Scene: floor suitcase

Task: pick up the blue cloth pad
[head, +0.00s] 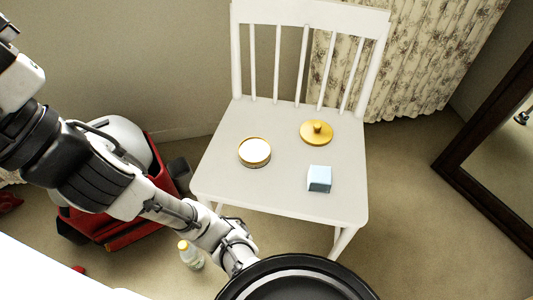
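A small light blue block-like thing (319,179), the only blue item in view and likely the cloth pad, sits on the white chair seat (285,180), near its front right. It has a pale top and a darker blue front side. Nothing touches it. My arm comes down from the left and ends low in the picture, in front of and below the chair. My gripper's fingers are hidden behind the black round part at the bottom edge, so the gripper does not show.
A round gold tin with a white top (254,152) and a gold knobbed lid (317,132) share the seat. The slatted backrest (306,55) stands behind. A yellow-capped bottle (191,256) and red suitcase (112,232) are on the floor. A dark-framed mirror (470,150) leans right.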

